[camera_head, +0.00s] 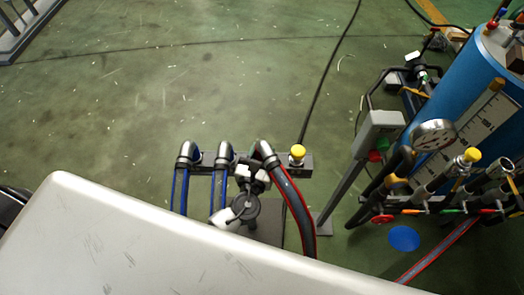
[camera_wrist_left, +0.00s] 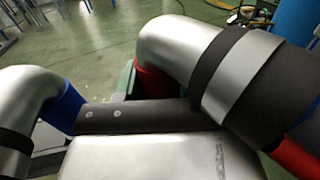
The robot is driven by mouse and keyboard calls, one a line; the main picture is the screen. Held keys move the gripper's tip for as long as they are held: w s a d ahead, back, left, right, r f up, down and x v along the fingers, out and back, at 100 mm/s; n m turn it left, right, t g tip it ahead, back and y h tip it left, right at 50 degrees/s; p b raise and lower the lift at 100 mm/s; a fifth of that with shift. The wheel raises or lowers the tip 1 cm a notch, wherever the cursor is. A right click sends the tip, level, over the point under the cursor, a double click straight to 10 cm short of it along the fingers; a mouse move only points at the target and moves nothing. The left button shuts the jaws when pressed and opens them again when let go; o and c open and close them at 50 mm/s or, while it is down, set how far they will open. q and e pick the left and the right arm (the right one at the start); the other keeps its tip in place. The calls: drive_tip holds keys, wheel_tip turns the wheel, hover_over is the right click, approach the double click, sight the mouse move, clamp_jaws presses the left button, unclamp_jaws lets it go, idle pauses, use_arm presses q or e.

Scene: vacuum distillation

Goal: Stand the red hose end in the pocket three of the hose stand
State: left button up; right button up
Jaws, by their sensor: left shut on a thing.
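The red hose end (camera_head: 266,152), a silver elbow on a dark red-striped hose, is at the hose stand (camera_head: 207,168), right of two blue hose ends (camera_head: 188,152) (camera_head: 225,153). My left gripper (camera_head: 257,172) is shut on the red hose end. In the left wrist view the red hose end (camera_wrist_left: 185,45) points its red collar (camera_wrist_left: 152,80) downward, beside a dark bar. The collar's lower end is hidden, so I cannot tell whether it sits in a pocket. A blue hose end (camera_wrist_left: 25,95) is at the left there. My right gripper is out of view.
Further right are a post with a grey box (camera_head: 380,130), a pressure gauge (camera_head: 434,135), valves and a blue tank (camera_head: 470,75). Green floor beyond the stand is clear apart from a black cable (camera_head: 325,85).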

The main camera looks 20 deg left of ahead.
use_arm(q)
drive_tip(key=shift+f+b, duration=0.3)
drive_tip(key=shift+f, duration=0.05)
drive_tip(key=o, duration=1.2)
drive_tip(key=shift+o, duration=0.2)
drive_tip(key=shift+s, duration=0.1)
drive_tip(key=s, duration=1)
drive_tip(key=shift+s+d+b, duration=0.2)
drive_tip(key=shift+s+b, duration=0.1)
drive_tip(key=shift+b, duration=0.15)
